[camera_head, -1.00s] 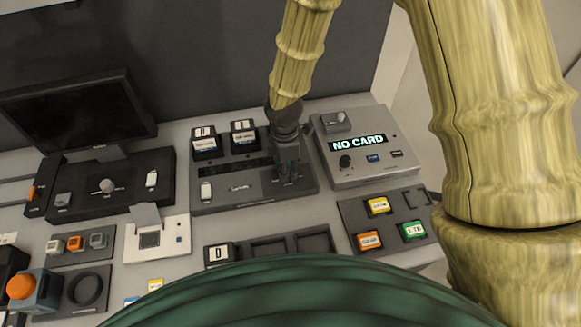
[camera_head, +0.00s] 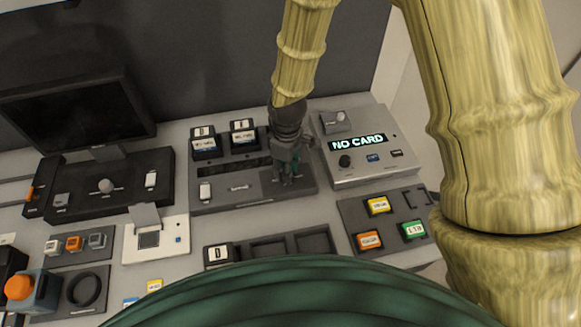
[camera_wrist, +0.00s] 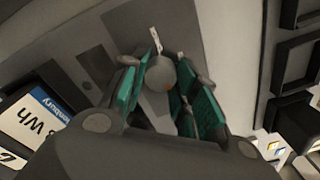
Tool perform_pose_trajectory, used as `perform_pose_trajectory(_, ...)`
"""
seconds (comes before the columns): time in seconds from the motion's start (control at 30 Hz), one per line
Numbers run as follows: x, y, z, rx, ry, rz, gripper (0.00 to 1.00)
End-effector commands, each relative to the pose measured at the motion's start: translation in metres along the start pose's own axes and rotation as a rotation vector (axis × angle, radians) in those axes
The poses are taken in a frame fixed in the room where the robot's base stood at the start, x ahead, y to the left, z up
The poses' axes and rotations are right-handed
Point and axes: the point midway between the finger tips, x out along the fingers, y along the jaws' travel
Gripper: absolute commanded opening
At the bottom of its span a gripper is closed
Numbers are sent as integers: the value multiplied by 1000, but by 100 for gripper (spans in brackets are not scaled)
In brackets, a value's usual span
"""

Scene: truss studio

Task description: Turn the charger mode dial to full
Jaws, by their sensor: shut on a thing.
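The charger (camera_head: 236,192) is a dark grey unit at the middle of the bench, with two batteries (camera_head: 204,143) standing at its back left. My gripper (camera_head: 289,171) points down over the charger's right end. In the wrist view its green-padded fingers (camera_wrist: 165,85) are closed on the dial, one on each side. The fingers and wrist hide the dial in the head view, and I cannot read any markings around it.
A grey recorder (camera_head: 367,170) showing "NO CARD" stands close to the right of my gripper. A tray (camera_head: 388,240) with yellow, orange and green cards lies in front of it. A black console (camera_head: 110,185) with a monitor (camera_head: 78,113) is at left.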

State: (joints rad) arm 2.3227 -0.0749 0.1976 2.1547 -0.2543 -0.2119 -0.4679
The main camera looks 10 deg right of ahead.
Motion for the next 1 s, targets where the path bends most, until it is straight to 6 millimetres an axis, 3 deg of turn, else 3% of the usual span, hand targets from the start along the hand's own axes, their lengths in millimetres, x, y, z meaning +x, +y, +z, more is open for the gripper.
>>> perform_pose_trajectory(0.57, 1, -1, 0, 35, 1, -2, 6)
perform_pose_trajectory(0.6, 1, -1, 0, 34, 1, -2, 33)
perform_pose_trajectory(0.7, 1, -1, 0, 34, 1, -2, 51)
perform_pose_trajectory(1.0, 0, 0, 0, 35, 2, 0, 52)
